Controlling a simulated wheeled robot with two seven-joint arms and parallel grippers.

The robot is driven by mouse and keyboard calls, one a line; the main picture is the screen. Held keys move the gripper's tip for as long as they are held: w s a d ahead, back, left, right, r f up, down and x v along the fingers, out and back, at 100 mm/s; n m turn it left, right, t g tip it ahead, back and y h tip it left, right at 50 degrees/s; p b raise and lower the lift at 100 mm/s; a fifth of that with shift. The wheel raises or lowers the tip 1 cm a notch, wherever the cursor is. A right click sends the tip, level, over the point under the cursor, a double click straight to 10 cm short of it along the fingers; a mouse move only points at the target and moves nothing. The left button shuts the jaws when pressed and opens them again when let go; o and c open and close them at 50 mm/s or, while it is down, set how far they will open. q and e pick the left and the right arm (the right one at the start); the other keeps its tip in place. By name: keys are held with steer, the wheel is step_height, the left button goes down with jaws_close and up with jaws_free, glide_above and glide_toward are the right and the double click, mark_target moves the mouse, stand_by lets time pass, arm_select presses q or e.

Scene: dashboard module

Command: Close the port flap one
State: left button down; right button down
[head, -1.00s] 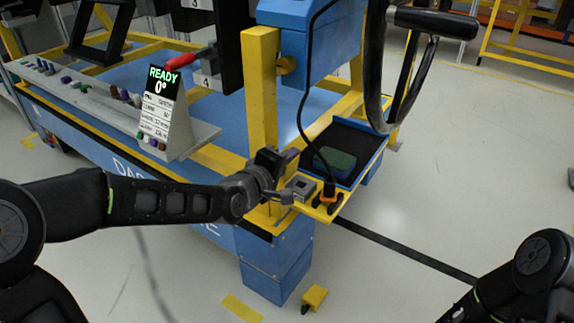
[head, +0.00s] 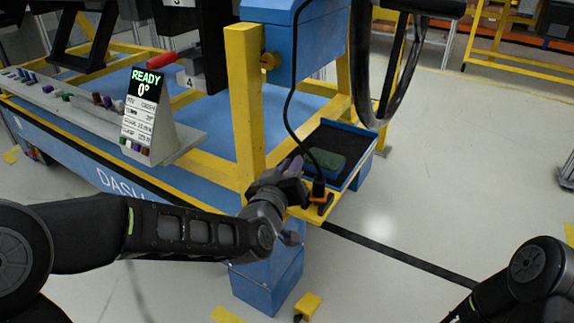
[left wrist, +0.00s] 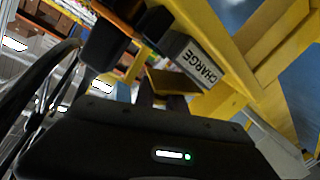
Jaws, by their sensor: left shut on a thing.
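My left gripper (head: 290,178) is at the front end of the yellow frame, over the charge port, and hides most of it in the head view. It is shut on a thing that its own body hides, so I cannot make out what. In the left wrist view, the grey port box (left wrist: 190,62) with the word CHARGE lies just beyond the dark fingers (left wrist: 150,92). A small yellowish plate (left wrist: 168,82) shows behind the fingers. I cannot tell which part is the flap or how far it is open. My right gripper is out of view.
An orange and black connector (head: 320,196) with a black cable stands right beside the gripper. A blue tray (head: 362,166), a yellow post (head: 243,110) and a steering wheel (head: 395,85) are close by. A console (head: 143,115) reads READY 0°. The floor at right is free.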

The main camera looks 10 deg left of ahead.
arm_select(q)
steer(key=m, duration=0.1)
steer(key=f+m, duration=0.1)
steer(key=m, duration=0.1)
steer(key=d+m+t, duration=0.1)
steer(key=shift+s+d+f+m, duration=0.1)
steer(key=shift+s+f+m, duration=0.15)
steer(key=shift+m, duration=0.15)
stand_by(0.4)
steer(key=c, duration=1.4)
jaws_free()
